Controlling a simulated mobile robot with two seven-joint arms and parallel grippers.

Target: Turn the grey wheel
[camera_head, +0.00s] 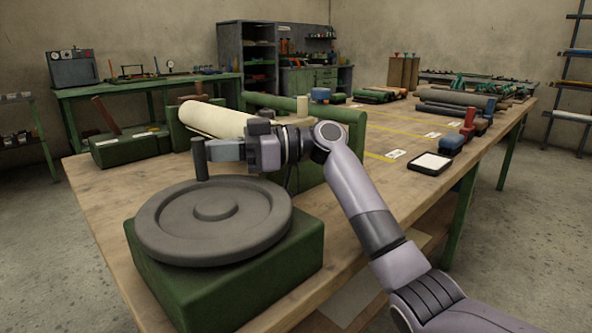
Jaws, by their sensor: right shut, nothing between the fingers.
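The grey wheel (168,225) lies flat on top of a green block (250,285) at the near left of the workbench. It has a raised round hub (216,207) in the middle. A dark upright handle (200,160) stands at its far rim. My right gripper (210,150) reaches in from the right, above the wheel's far side. It is shut with nothing held, and its tip is at the handle's upper part. I cannot tell whether it touches the handle. My left gripper is not in view.
A cream roll (215,120) lies on green supports behind my right gripper. A green block with a red lever (106,115) stands at the back left. A black-rimmed white tray (431,162) and several dark rolls (450,103) lie to the right. Bare wood (95,185) shows left of the wheel.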

